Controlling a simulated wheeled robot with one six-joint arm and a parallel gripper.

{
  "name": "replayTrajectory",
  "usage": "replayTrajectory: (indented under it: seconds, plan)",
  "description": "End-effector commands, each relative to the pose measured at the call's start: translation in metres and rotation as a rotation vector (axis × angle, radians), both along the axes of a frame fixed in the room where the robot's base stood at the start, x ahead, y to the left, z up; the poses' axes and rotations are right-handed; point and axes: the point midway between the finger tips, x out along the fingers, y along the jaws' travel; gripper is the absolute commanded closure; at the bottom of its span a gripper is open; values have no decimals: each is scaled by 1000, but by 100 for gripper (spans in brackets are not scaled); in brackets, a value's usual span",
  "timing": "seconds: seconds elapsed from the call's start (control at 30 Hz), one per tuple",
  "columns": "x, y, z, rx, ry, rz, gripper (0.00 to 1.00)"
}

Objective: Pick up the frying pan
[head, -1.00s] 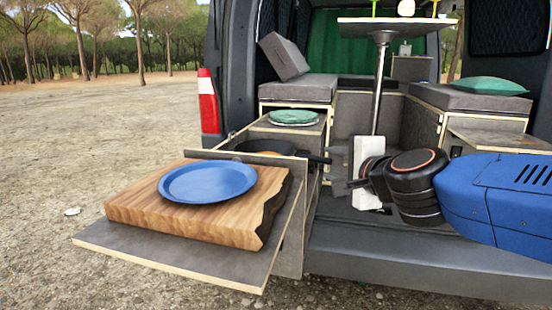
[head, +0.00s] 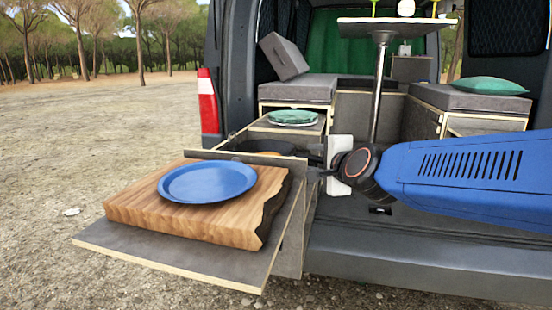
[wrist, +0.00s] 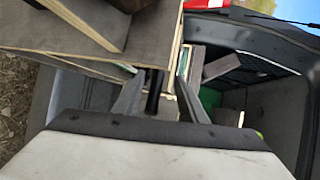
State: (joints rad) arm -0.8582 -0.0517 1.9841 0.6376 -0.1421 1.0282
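The frying pan (head: 262,145) is dark and sits in the pulled-out drawer unit, behind the upright panel that hides its lower part. Its handle points right, towards my gripper. My gripper (head: 314,161) is at the handle's end, just right of the drawer, with its fingers pointing left. In the wrist view, the black handle (wrist: 153,92) lies between the two grey fingers of my gripper (wrist: 160,84). Gaps show on both sides, wider on the right, so the fingers are open and not closed on it.
A blue plate (head: 207,181) lies on a thick wooden board (head: 140,209) on the drawer's front shelf. A table post (head: 378,90) rises behind my wrist.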

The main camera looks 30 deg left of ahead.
Motion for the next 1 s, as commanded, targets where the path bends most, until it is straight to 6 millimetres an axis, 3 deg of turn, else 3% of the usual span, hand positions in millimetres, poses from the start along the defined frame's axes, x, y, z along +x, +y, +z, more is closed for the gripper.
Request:
replayTrajectory:
  seconds: [0.4, 0.73, 0.9, 1.0]
  plan:
    - [30, 32, -15, -1, 1, -1, 62]
    - [33, 35, -15, 0, 0, 0, 62]
    - [33, 35, -15, 0, 0, 0, 100]
    - [33, 35, -16, -1, 1, 0, 100]
